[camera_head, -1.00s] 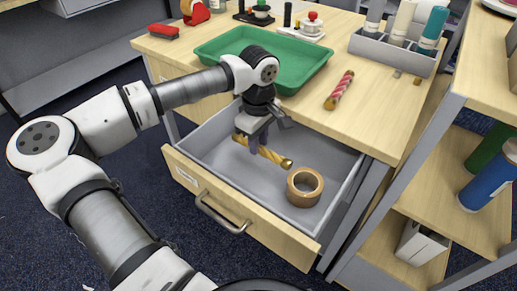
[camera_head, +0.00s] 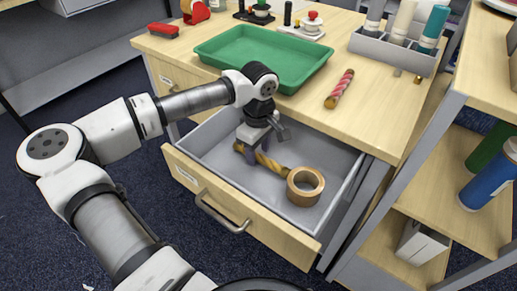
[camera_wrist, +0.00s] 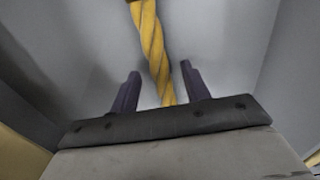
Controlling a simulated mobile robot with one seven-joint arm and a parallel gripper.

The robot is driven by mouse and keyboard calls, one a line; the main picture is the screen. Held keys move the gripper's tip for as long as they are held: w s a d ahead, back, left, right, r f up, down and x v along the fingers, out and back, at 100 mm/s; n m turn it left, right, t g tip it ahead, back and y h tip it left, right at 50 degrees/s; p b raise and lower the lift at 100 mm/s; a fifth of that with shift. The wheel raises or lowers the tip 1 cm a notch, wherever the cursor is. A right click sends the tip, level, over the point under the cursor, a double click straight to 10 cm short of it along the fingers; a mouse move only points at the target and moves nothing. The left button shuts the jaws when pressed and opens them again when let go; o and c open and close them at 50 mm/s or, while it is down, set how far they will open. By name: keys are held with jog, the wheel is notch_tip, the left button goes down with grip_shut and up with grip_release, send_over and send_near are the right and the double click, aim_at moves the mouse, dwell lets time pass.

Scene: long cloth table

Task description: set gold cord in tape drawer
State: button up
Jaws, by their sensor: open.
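The gold cord (camera_head: 268,163), a twisted yellow rod, lies in the open drawer (camera_head: 215,158), its near end beside the brown tape roll (camera_head: 305,187). I cannot tell whether the cord touches the roll. My gripper (camera_head: 255,156) is down inside the drawer over the cord's far part. In the wrist view my gripper (camera_wrist: 160,69) is open, with its two dark fingers apart on either side of the cord (camera_wrist: 153,50) and gaps showing between. The gripper body hides part of the cord.
A green tray (camera_head: 290,68) and a red-and-gold striped rod (camera_head: 340,89) are on the table above the drawer. A grey holder (camera_head: 392,50) with several cylinders stands at the back right. The drawer's wooden front (camera_head: 245,208) and side walls surround my gripper.

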aim_at(259, 154)
jog(key=shift+r, duration=0.1)
notch_tip(259, 154, up, 12)
dwell(0.5)
jog(key=shift+d+r, duration=0.1)
jog(key=shift+d, duration=0.05)
